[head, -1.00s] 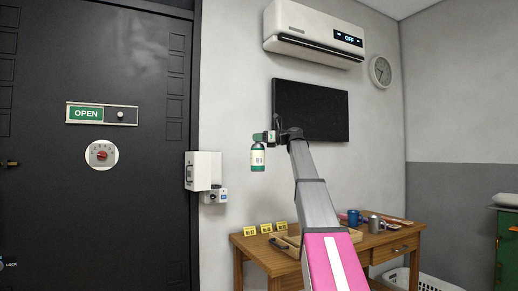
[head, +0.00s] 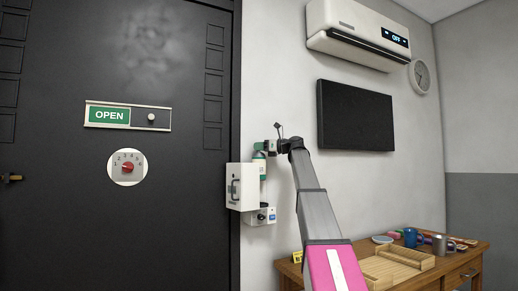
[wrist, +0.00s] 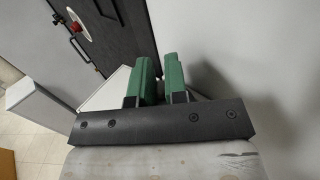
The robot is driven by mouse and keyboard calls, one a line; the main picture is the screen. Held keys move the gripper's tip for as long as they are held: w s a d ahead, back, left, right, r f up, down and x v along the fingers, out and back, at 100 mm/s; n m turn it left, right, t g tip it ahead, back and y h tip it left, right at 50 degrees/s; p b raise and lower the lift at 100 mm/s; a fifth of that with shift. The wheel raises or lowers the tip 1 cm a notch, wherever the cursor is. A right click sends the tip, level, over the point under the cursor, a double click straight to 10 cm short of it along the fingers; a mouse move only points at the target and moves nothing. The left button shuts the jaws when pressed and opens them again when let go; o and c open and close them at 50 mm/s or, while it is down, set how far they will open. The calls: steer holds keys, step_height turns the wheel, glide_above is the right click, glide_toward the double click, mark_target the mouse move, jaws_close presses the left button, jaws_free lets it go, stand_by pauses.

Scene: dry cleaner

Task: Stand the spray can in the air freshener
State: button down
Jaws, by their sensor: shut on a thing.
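The air freshener (head: 235,196) is a white box on the wall beside the dark door. Its cover is swung open and its lower part has a small blue-marked unit. The green and white spray can (head: 262,166) hangs upright at the open housing, just right of the cover. The cover and housing hide part of it, and I cannot tell whether its base touches the holder.
The dark door (head: 60,220) with its OPEN sign (head: 110,115) and red dial (head: 127,167) is left of the air freshener. A black screen (head: 355,115) hangs to the right.

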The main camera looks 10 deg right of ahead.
mark_target(259, 156)
steer(key=shift+f, duration=5.6)
steer(key=c, duration=1.1)
jaws_free()
steer(key=shift+r, duration=3.55)
